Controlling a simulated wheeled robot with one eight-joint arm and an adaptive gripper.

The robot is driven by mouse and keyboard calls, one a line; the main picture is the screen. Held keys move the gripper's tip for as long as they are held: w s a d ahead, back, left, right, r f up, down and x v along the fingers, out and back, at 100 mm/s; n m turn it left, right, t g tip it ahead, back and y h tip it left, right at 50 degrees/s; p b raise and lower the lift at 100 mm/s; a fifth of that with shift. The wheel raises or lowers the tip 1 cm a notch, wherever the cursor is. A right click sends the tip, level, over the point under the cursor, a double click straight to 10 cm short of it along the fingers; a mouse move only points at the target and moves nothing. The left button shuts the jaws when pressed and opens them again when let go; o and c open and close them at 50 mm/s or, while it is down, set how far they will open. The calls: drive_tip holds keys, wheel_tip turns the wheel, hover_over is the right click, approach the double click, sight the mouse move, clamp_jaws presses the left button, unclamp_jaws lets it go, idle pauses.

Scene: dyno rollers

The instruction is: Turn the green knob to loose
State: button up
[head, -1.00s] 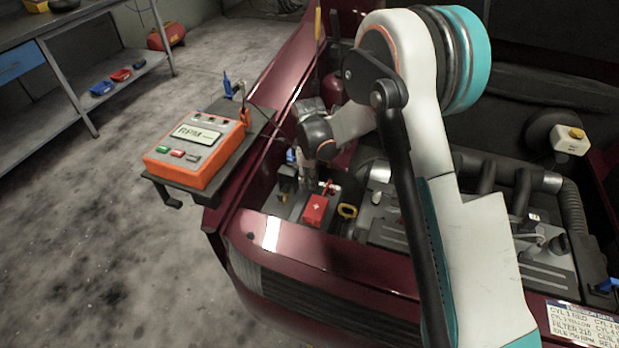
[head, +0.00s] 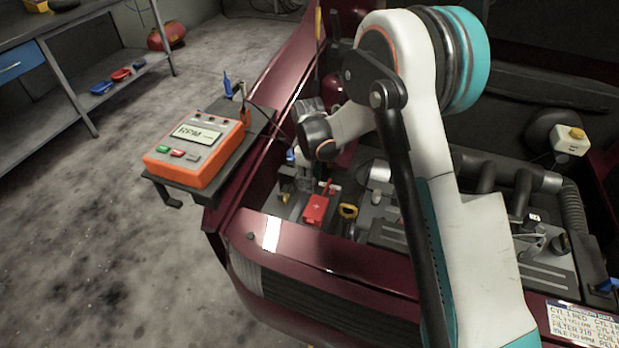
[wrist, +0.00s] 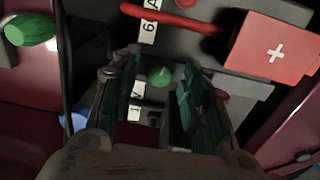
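A small round green knob (wrist: 158,76) with a pale mark on its top shows in the wrist view, on a dark housing beside white labels. My gripper (wrist: 162,90) is open, with its two dark green-tinted finger pads either side of this knob and gaps between. I cannot tell how far above it they are. A larger green rounded piece (wrist: 30,30) shows at the upper left of the wrist view, outside the fingers. In the head view my gripper (head: 303,180) points down into the engine bay, and the knob cannot be made out there.
A red cover with a white cross (wrist: 275,52) and a red cable (wrist: 175,17) lie close to the fingers. An orange RPM meter (head: 195,150) stands on a side shelf. The maroon front edge (head: 320,250) bounds the bay.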

wheel_tip(320, 180, up, 12)
drive_tip(key=shift+s, duration=0.2)
idle(0.5)
drive_tip(key=shift+a+r, duration=0.1)
drive_tip(key=f+n, duration=0.3)
drive_tip(key=f, duration=0.1)
drive_tip(key=f+n, duration=0.3)
drive_tip(key=f, duration=0.1)
drive_tip(key=f+n+p, duration=0.1)
drive_tip(key=f+n, duration=0.2)
drive_tip(key=f, duration=0.1)
drive_tip(key=shift+w+f, duration=0.1)
drive_tip(key=shift+w, duration=0.1)
idle(0.4)
clamp_jaws()
